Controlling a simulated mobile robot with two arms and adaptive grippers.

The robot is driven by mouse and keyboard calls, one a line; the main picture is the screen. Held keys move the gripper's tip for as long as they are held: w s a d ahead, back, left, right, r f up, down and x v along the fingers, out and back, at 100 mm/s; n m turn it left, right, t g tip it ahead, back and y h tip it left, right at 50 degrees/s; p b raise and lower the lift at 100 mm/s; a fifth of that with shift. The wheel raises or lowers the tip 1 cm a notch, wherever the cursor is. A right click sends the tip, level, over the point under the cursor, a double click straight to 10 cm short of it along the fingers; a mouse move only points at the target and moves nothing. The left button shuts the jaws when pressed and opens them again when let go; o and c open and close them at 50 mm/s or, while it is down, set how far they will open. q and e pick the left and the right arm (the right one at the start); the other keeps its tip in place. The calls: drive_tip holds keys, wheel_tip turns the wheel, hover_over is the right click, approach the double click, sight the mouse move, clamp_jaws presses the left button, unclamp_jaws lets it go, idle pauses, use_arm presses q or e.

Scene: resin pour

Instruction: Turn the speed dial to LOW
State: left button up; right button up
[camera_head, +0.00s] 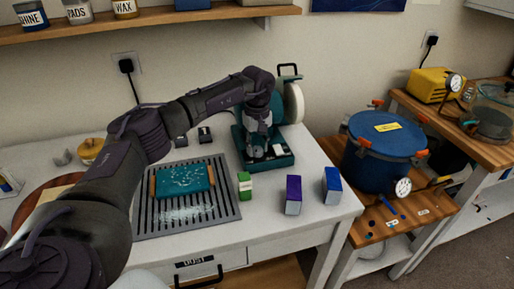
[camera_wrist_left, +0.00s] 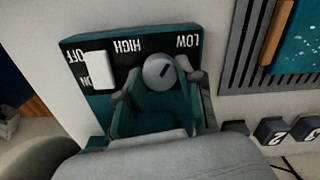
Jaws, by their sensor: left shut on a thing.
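The speed dial (camera_wrist_left: 160,72) is a round grey knob with a dark line slanting across its right half. It sits on a dark panel (camera_wrist_left: 122,62) with the labels HIGH and LOW, upside down in the left wrist view. LOW is above and right of the dial, HIGH above and left. My left gripper (camera_wrist_left: 158,90) has a finger on each side of the dial and is shut on it. In the head view my left gripper (camera_head: 257,148) is down at the teal machine base (camera_head: 284,160) and hides the dial. My right gripper is not in view.
A white switch (camera_wrist_left: 97,72) marked OFF and ON is left of the dial. The machine's pale wheel (camera_head: 293,103) stands behind my gripper. Green (camera_head: 245,186), purple (camera_head: 293,195) and blue (camera_head: 331,186) blocks stand in front. A grille (camera_head: 222,208) bears a teal slab (camera_head: 184,181).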

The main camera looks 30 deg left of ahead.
sight(257, 149)
use_arm(q)
drive_tip(key=shift+m, duration=0.7)
drive_tip(key=o, duration=1.1)
drive_tip(key=shift+o, duration=0.2)
drive_tip(key=shift+r, duration=0.1)
wheel_tip(257, 149, up, 12)
